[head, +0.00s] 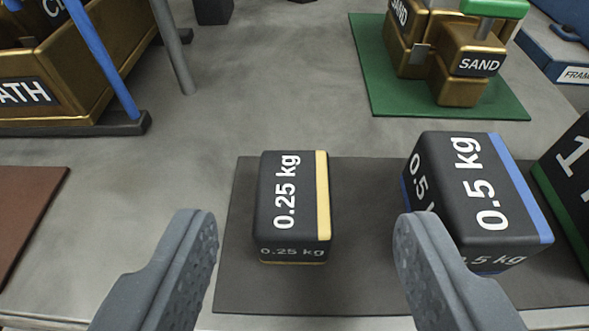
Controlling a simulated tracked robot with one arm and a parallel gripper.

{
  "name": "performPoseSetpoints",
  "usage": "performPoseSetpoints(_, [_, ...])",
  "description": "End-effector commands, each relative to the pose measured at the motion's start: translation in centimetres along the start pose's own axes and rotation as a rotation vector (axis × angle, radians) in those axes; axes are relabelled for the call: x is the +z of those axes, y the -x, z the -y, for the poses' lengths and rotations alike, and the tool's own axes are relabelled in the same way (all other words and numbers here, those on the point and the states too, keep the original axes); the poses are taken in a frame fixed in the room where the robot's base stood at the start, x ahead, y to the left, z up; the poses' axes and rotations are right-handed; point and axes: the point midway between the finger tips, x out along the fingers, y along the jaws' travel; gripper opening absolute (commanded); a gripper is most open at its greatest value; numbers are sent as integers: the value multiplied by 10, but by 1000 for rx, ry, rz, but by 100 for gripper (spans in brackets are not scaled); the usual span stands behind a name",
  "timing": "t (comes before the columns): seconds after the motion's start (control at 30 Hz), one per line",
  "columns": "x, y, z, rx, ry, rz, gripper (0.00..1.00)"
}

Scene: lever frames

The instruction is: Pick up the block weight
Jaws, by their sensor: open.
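A black block weight (285,205) marked 0.25 kg, with a yellow stripe, stands on a dark mat (350,290). A larger block weight (465,190) marked 0.5 kg, with a blue stripe, stands to its right on the same mat. A third block weight (570,165) with a green stripe is cut off at the right edge. My gripper (308,222) is open and empty. Its left finger is left of the 0.25 kg block. Its right finger appears in front of the lower left of the 0.5 kg block and hides part of it.
A green mat (385,85) at the back right holds bronze blocks marked SAND (470,65). A bronze trough (80,75) with blue posts stands at the back left. A brown mat (25,205) lies at left. Grey floor between is clear.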

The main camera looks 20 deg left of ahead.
Motion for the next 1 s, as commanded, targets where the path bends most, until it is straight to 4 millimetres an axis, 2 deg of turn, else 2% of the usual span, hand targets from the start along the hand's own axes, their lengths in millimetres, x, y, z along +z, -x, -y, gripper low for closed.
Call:
performPoseSetpoints(0.17, [2, -11, 2, 0, 0, 1, 52])
performPoseSetpoints(0.5, [3, -48, 4, 1, -1, 0, 52])
performPoseSetpoints(0.77, [2, -50, 3, 1, -1, -1, 52])
performPoseSetpoints(0.8, [2, -50, 3, 1, -1, -1, 46])
performPoseSetpoints(0.97, [2, -50, 3, 2, -1, -1, 2])
performPoseSetpoints(1.0, [2, -50, 3, 2, -1, -1, 0])
